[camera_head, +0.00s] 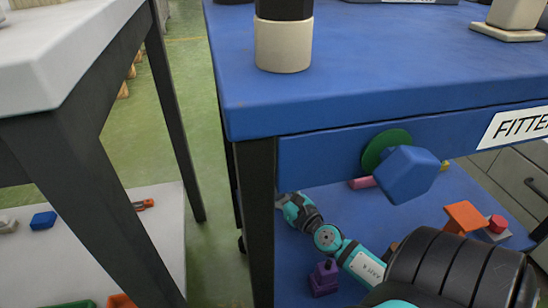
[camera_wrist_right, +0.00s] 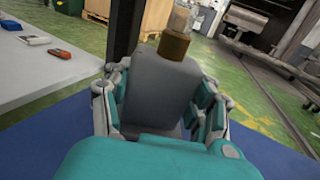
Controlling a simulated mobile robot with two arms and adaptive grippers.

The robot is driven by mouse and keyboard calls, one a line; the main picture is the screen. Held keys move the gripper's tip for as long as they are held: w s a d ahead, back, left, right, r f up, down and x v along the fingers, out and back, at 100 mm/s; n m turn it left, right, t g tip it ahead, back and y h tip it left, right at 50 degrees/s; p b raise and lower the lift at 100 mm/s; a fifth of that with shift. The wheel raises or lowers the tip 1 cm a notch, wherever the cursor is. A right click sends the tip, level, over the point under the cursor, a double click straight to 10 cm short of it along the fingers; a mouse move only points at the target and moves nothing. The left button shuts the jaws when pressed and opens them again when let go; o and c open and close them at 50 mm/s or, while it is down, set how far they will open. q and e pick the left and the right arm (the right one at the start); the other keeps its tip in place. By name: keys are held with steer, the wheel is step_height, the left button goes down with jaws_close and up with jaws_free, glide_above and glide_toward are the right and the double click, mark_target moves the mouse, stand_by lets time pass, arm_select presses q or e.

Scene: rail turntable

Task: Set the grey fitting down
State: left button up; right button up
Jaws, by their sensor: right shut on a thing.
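My right gripper (camera_head: 292,205) reaches in low over the blue lower shelf (camera_head: 340,225), partly hidden behind the dark table leg. In the right wrist view my right gripper (camera_wrist_right: 161,98) is shut on the grey fitting (camera_wrist_right: 158,88), a blocky grey body between its two fingers. The fitting is not clearly visible in the head view. My left gripper is not in view.
A purple block (camera_head: 323,278) stands beside my right arm. An orange block (camera_head: 465,217) and a red piece (camera_head: 497,223) lie right. A blue knob (camera_head: 405,174) juts from the blue table edge (camera_head: 330,150) above. A dark leg (camera_head: 255,215) stands close by my gripper.

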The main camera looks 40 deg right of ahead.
steer(key=shift+r, duration=0.1)
steer(key=shift+f, duration=0.2)
steer(key=o, duration=1.4)
steer(key=shift+r, duration=0.1)
